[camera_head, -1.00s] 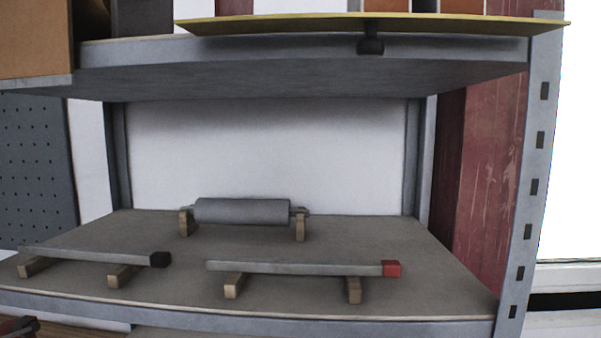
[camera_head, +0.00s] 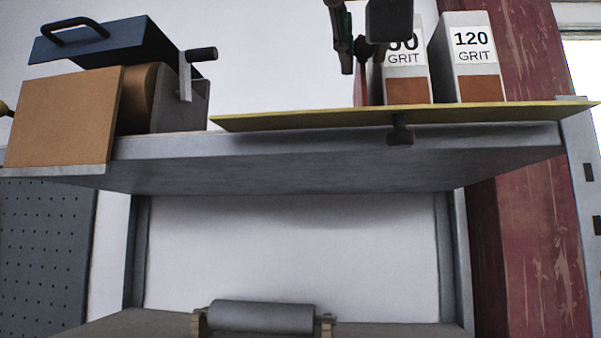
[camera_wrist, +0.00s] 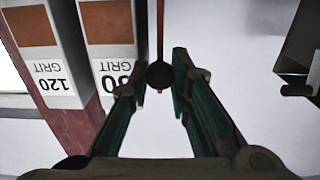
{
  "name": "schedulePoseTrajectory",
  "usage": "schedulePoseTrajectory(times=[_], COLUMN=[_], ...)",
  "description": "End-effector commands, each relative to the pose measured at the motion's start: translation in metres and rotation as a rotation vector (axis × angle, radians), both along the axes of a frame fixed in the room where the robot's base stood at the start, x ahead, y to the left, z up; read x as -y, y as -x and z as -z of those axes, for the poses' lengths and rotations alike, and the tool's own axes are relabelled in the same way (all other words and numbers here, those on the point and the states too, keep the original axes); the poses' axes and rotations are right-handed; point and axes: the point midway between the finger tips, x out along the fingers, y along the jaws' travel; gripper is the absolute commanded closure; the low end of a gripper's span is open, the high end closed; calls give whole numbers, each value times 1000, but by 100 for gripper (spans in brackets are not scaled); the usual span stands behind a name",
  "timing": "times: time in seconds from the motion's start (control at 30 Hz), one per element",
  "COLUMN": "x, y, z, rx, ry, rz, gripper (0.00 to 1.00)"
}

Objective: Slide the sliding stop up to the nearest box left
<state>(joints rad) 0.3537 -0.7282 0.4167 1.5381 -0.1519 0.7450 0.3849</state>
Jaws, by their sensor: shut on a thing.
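The sliding stop (camera_head: 360,88) shows as a thin reddish upright plate on the upper shelf. In the wrist view the plate (camera_wrist: 160,28) is nearly edge-on, with a dark round knob (camera_wrist: 160,75). My gripper (camera_head: 362,46) comes in from the top, and its fingers (camera_wrist: 158,84) are shut on the knob. The nearest box (camera_head: 407,90), white and brown with a partly hidden GRIT number, stands just right of the stop in the head view. It is left of the stop in the wrist view (camera_wrist: 108,24). A narrow gap shows between them.
A 120 GRIT box (camera_head: 475,88) stands farther right, near a red post (camera_head: 530,220). A yellow strip (camera_head: 300,121) runs along the shelf front with a dark knob (camera_head: 400,134) below. A blue-topped machine (camera_head: 110,45) and brown box (camera_head: 60,120) stand left. A grey roller (camera_head: 262,317) lies below.

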Motion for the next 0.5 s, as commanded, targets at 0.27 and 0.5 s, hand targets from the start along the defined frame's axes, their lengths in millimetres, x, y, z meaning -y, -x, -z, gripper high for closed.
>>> schedulePoseTrajectory(times=[0.27, 0.5], x=[19, 19], y=[-4, -4], z=[7, 7], rx=[-19, -21], ry=[-4, -5], rz=[4, 4], gripper=[100, 70])
